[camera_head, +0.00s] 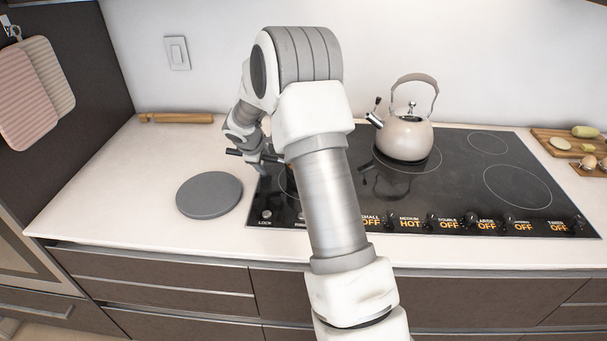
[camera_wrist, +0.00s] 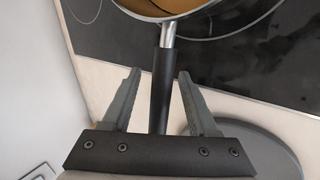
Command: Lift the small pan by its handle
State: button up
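The small pan (camera_wrist: 170,7) shows at the top of the wrist view, with a shiny rim and a tan inside; most of it is cut off. Its black handle (camera_wrist: 161,92) joins the rim by a metal neck and runs down between the two fingers of my gripper (camera_wrist: 160,75). The fingers are open, one on each side of the handle, with visible gaps. In the head view my gripper (camera_head: 262,161) is at the left edge of the cooktop, and my arm hides most of the pan.
A kettle (camera_head: 404,137) stands on the black cooktop (camera_head: 455,185). A grey round slab (camera_head: 209,194) lies on the counter (camera_head: 120,215) left of the cooktop. A rolling pin (camera_head: 177,118) lies by the wall. A board with food (camera_head: 562,149) is at far right.

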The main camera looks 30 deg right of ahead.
grip_shut()
jog(key=shift+r, duration=0.1)
dwell(1.1)
